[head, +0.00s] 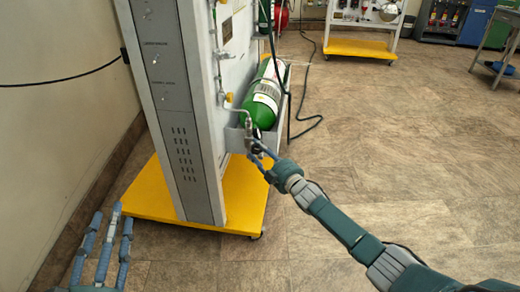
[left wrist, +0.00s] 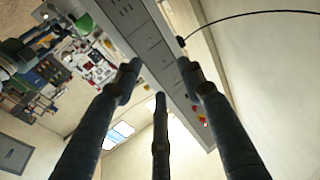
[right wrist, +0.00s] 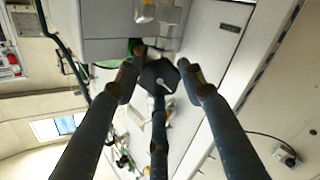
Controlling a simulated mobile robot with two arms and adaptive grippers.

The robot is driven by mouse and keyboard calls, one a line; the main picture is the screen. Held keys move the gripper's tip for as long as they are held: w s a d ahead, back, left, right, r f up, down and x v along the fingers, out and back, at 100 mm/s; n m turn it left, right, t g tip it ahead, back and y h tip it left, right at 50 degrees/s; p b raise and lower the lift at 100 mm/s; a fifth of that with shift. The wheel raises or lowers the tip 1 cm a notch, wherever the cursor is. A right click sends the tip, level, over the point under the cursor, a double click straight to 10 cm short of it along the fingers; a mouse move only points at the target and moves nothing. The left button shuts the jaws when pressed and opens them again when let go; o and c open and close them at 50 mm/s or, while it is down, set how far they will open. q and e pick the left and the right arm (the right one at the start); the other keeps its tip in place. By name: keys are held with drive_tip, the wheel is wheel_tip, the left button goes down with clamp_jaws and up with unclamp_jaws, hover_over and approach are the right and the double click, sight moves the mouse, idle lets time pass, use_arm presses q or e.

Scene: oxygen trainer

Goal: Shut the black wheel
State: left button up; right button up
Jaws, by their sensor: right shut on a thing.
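The black wheel (right wrist: 157,76) shows in the right wrist view between my right fingertips. It is a dark disc with a pale mark at its middle. In the head view my right gripper (head: 258,152) reaches the valve end of the green gas cylinder (head: 262,100), and the wheel is mostly hidden there by the fingers. My right gripper is shut on the wheel, its fingers around the rim. My left gripper (head: 103,232) is at the lower left of the head view, fingers spread and empty, away from the wheel. The left wrist view (left wrist: 160,85) shows nothing between its fingers.
The cylinder lies on a grey shelf beside a tall grey panel (head: 165,90) on a yellow base (head: 150,195). A thin metal pipe (head: 236,110) runs down to the valve. A wall stands at the left. The tiled floor (head: 400,130) to the right is clear.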

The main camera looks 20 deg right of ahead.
drive_tip(key=m, duration=0.5)
drive_tip(key=shift+m+p, duration=0.3)
drive_tip(key=shift+m, duration=2.3)
use_arm(q)
drive_tip(key=f, duration=0.1)
drive_tip(key=f+g, duration=0.1)
drive_tip(key=f, duration=0.2)
drive_tip(key=shift+a+g+y, duration=0.25)
drive_tip(key=shift+g+y, duration=0.05)
drive_tip(key=shift+g, duration=0.1)
drive_tip(key=shift+r, duration=0.3)
use_arm(e)
drive_tip(key=shift+m, duration=0.4)
